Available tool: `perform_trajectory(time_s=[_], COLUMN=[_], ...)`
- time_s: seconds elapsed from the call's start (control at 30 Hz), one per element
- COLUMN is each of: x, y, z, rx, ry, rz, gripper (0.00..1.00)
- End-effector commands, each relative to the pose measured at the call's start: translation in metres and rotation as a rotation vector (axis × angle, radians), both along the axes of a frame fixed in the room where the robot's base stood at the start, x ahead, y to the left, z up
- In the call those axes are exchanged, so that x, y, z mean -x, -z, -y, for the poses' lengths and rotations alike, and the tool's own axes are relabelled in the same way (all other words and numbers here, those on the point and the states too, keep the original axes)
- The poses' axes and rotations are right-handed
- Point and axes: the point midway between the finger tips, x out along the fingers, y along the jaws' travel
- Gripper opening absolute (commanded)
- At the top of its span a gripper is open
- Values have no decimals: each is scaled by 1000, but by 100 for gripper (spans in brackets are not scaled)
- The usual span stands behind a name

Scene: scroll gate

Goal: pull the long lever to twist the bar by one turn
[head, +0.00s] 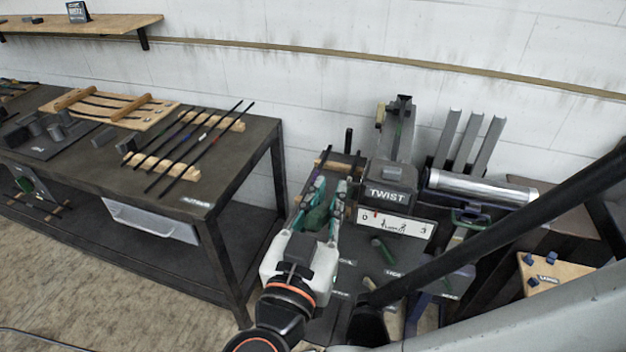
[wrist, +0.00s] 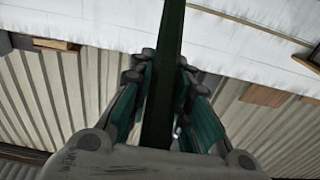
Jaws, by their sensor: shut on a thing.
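My gripper (head: 329,190) is left of the grey machine (head: 388,197) labelled TWIST. In the wrist view my gripper (wrist: 163,68) is shut on a long dark green bar (wrist: 170,35), which looks like the long lever. This bar runs up between the two teal fingers and past their tips. In the head view the fingers and hand largely hide it. Below the TWIST label is a white scale (head: 396,223) marked from 0 to 3, with a small red mark near 0. I cannot make out the bar to be twisted.
A green-handled piece (head: 383,250) sits below the scale. A shiny metal cylinder (head: 480,187) lies to the right. A dark table (head: 262,140) with several thin rods on wooden racks stands at the left. My own arm crosses the lower right of the head view.

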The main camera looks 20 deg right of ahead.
Motion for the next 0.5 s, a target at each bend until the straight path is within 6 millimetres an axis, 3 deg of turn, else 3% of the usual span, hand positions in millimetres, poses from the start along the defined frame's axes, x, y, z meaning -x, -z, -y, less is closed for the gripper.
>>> perform_trajectory(time_s=[0.07, 0.1, 0.2, 0.5], x=[1, 1, 0, 0], y=[2, 2, 2, 1], z=[1, 1, 1, 0], rx=[-3, -3, -3, -1], ry=[1, 1, 1, 0], rz=[-6, -6, -4, -2], gripper=[0, 20, 38, 38])
